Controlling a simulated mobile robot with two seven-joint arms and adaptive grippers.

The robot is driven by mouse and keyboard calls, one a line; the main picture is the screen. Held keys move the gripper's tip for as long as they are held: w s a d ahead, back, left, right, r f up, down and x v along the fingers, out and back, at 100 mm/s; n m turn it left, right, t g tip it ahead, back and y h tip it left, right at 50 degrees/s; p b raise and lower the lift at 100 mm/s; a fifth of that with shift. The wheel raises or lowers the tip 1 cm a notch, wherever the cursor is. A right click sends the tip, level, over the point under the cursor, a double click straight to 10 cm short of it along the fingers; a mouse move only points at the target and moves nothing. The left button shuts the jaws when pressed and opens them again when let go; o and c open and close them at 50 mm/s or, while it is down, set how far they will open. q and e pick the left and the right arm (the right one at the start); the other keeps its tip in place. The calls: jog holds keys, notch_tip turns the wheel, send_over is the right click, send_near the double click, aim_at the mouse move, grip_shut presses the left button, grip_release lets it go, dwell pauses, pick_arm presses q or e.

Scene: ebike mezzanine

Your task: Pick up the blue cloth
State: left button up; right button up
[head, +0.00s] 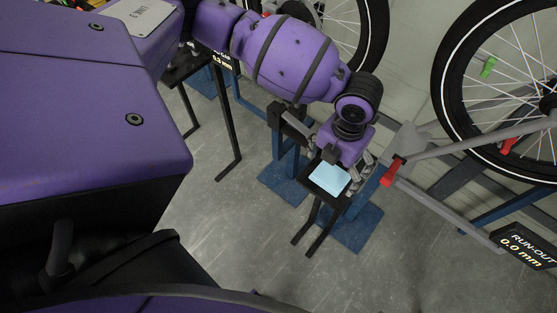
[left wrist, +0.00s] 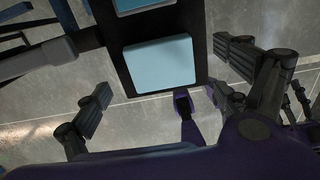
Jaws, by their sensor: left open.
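The blue cloth (head: 330,178) is a pale blue, folded-looking square lying flat on a small dark stand top (head: 315,189). It also shows in the left wrist view (left wrist: 160,64), on the dark surface. My left gripper (head: 337,166) is directly above and beside the cloth in the head view, its wrist partly covering the stand. Contact with the cloth cannot be told. My right gripper is in neither view.
Bicycle wheels (head: 505,85) stand in frames at the back and right. A grey bar with a red lever (head: 392,171) is close to the right of my left gripper. A run-out display (head: 524,247) is at lower right. Grey floor (head: 225,220) is open in front.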

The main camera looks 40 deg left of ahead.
aim_at(330, 177)
pick_arm(q)
notch_tip(330, 177, down, 3)
jog(key=shift+r, duration=0.1)
jog(key=shift+c, duration=0.5)
jog(key=c, duration=1.2)
jog(key=shift+c, duration=0.2)
jog(key=shift+r, duration=0.1)
